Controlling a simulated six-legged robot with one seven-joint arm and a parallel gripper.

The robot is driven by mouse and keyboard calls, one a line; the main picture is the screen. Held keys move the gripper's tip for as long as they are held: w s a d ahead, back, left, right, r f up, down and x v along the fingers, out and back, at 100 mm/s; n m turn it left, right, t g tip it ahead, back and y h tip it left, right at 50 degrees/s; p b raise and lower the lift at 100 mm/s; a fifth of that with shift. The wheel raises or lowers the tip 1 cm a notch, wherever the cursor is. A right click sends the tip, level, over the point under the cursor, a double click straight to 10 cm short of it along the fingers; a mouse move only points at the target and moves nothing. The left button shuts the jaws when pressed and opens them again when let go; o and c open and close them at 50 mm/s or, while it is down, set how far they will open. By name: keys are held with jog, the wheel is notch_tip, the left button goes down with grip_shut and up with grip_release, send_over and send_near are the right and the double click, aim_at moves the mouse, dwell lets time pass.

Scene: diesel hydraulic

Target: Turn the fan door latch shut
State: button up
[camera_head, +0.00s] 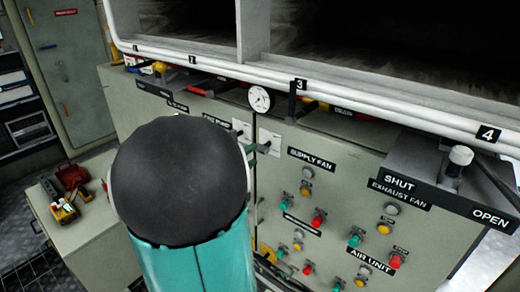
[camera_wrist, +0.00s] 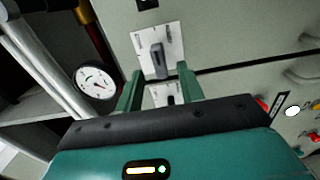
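My gripper (camera_wrist: 160,70) is open in the wrist view, its two green fingers apart with nothing held between them. A grey toggle handle (camera_wrist: 158,62) on a white plate (camera_wrist: 173,38) stands just beyond the fingertips. A second white plate (camera_wrist: 163,94) shows between the fingers, partly hidden by my gripper. In the head view a lever with a pale round knob (camera_head: 460,156) stands at a black strip (camera_head: 425,187) marked SHUT and OPEN, near the SHUT side. No part is labelled fan door latch, so I cannot tell which it is.
A dial gauge (camera_head: 260,99) is beside the panel's upper edge. White pipes (camera_head: 340,96) run above the panel. Coloured knobs and lamps (camera_head: 318,218) cover the panel's lower right. A bench (camera_head: 85,232) at left carries red and yellow tools (camera_head: 64,212).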

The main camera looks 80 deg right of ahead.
aim_at(258, 151)
jog(key=x, duration=0.5)
jog(key=shift+s+d, duration=0.2)
grip_shut()
